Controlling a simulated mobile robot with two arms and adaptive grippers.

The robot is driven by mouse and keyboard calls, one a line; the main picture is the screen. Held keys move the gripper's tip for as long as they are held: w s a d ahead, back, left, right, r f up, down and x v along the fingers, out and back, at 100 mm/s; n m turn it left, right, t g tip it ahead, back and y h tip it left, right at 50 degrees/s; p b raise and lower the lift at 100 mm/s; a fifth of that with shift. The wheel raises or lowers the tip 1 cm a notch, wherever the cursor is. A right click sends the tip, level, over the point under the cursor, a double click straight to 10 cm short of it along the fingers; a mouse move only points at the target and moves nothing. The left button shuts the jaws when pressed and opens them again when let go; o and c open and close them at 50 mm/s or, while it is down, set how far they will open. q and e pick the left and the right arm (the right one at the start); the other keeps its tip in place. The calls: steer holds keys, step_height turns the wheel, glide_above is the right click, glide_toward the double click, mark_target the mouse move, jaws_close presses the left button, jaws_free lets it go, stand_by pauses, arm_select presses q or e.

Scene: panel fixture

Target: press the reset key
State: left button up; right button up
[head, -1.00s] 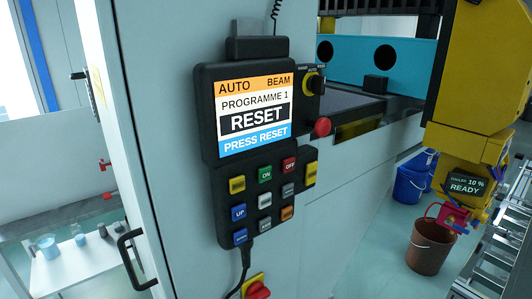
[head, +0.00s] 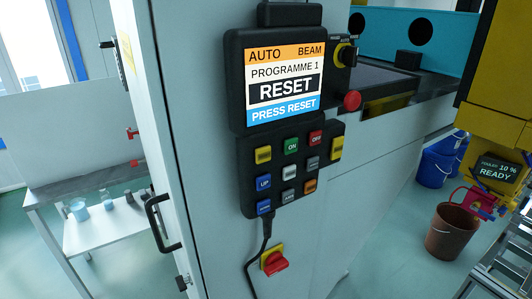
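A black control pendant (head: 236,90) hangs on the light grey cabinet. Its screen (head: 285,84) reads AUTO, BEAM, PROGRAMME 1, RESET and PRESS RESET. Below is a keypad with a yellow key (head: 263,154), a green ON key (head: 291,146), a red OFF key (head: 316,138), another yellow key (head: 337,150) on the right edge, and a blue UP key (head: 264,183). Lower are grey keys, a second blue key (head: 264,207) and an orange key (head: 310,186). Their small labels are too blurred to tell which is reset. Neither gripper is in view.
A red mushroom button (head: 352,101) and a rotary selector (head: 345,54) sit right of the screen. A red switch on yellow (head: 274,261) is below, near the pendant's cable. A black door handle (head: 160,222) protrudes at left. Yellow machinery (head: 497,90) stands at right.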

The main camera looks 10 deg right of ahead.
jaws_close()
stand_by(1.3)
